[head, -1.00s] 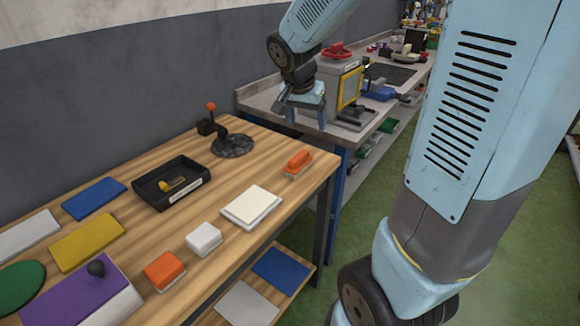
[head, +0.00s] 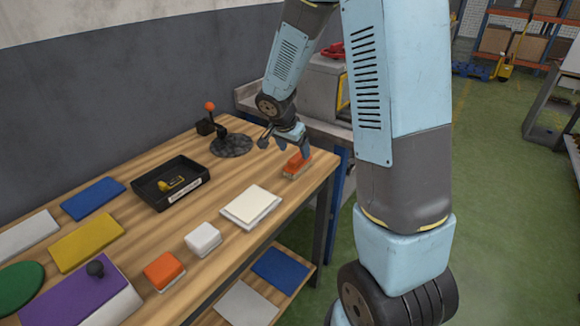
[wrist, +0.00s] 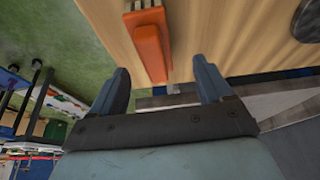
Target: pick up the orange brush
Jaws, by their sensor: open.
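The orange brush (head: 297,163) lies near the right end of the wooden table, with a pale strip along its underside. It also shows at the top of the wrist view (wrist: 149,48), as a long orange body with a pale part at its upper end. My gripper (head: 283,144) is open and empty, just above and behind the brush in the head view. In the wrist view the brush lies ahead of and between the line of the two fingers (wrist: 161,68), nearer the left finger. I see no contact with it.
On the table (head: 232,170) are an orange block (head: 163,270), a white block (head: 203,238), a cream pad (head: 250,204), a black tray (head: 171,183) and an orange-knobbed lever (head: 210,108). A grey bench (head: 330,126) adjoins behind. Bare wood surrounds the brush.

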